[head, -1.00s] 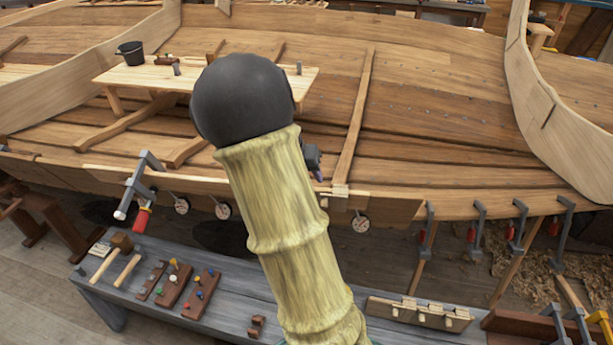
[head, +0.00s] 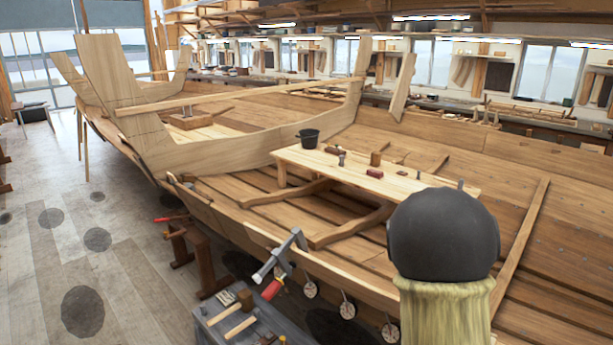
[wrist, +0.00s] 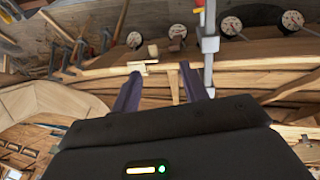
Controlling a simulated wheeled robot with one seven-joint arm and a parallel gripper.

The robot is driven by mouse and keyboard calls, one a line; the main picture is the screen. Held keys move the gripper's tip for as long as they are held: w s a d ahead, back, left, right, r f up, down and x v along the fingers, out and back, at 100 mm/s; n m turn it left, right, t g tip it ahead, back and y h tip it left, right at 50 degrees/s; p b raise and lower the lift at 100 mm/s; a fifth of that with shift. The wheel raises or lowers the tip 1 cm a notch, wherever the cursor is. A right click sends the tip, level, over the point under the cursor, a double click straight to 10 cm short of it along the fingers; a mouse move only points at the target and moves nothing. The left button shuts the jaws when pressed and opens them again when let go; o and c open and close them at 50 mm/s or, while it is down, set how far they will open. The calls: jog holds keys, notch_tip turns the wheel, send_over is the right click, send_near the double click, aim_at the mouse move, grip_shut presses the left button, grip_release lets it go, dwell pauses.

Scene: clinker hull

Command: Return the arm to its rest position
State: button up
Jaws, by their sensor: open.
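My gripper (wrist: 163,84) shows in the wrist view with its two dark fingers apart and nothing held between them. Beyond the fingers lies the edge of the wooden hull (wrist: 100,72), with a narrow wooden strip behind the gap. In the head view my arm shows as a dark round joint on a pale yellow, ribbed link at the lower right. The gripper itself is hidden there. The hull (head: 240,215) fills the middle and right of the head view.
A grey clamp (head: 283,255) with a red handle grips the hull edge; the clamp (wrist: 209,45) is close to the fingers in the wrist view. Round dials (head: 347,310) hang along that edge. Open floor (head: 120,260) lies left.

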jog(key=s+a+n+t+y, duration=0.1)
jog(key=s+a+n, duration=0.3)
jog(key=a, duration=0.6)
jog(key=s+a+f+n+y, duration=0.1)
jog(key=s+a+n+y, duration=0.2)
jog(key=s+a, duration=0.5)
jog(key=a+n, duration=0.1)
jog(key=a, duration=0.2)
jog(key=shift+s+n+t, duration=0.3)
jog(key=shift+t, duration=0.1)
jog(key=shift+w+d, duration=0.1)
jog(key=shift+w, duration=0.05)
jog(key=shift+c, duration=0.8)
